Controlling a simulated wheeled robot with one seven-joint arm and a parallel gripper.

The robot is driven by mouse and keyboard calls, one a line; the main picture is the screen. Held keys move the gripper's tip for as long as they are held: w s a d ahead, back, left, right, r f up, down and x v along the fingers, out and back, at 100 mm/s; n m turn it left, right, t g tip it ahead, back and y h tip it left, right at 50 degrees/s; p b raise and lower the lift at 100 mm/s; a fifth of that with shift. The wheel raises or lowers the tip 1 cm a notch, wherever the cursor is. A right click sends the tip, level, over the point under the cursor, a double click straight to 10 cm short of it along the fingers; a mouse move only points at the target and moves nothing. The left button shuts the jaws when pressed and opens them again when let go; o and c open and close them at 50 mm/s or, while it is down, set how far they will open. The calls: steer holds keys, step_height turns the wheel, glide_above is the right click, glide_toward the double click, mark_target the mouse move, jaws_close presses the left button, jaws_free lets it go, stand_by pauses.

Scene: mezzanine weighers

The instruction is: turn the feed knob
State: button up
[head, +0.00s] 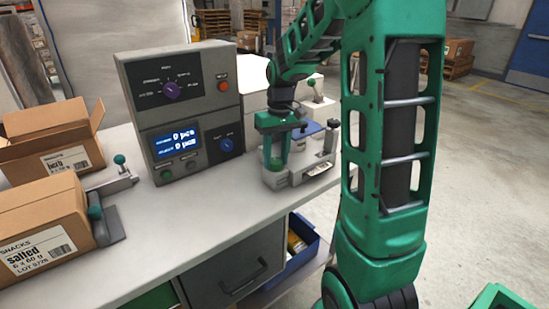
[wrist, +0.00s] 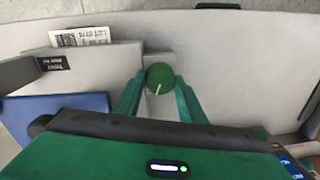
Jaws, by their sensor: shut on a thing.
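A round green knob (wrist: 160,77) with a white pointer line sits on a pale grey machine (head: 276,181) on the bench. In the wrist view the pointer line runs toward the lower edge, slightly left. I take this as the feed knob; no label for it is readable. My gripper (wrist: 159,88) is shut on the knob, one green finger on each side. In the head view my gripper (head: 274,160) points down at the front left of the machine, and the knob is mostly hidden between the fingers.
Snack cartons (head: 42,228) are at the far left. The bench front is clear.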

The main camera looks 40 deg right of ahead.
steer(key=m, duration=0.6)
steer(key=shift+w+a+r+t, duration=0.1)
steer(key=shift+t, duration=0.2)
steer(key=m, duration=0.6)
steer(key=shift+a, duration=0.1)
stand_by(0.3)
steer(key=o, duration=1)
steer(key=shift+o, duration=0.2)
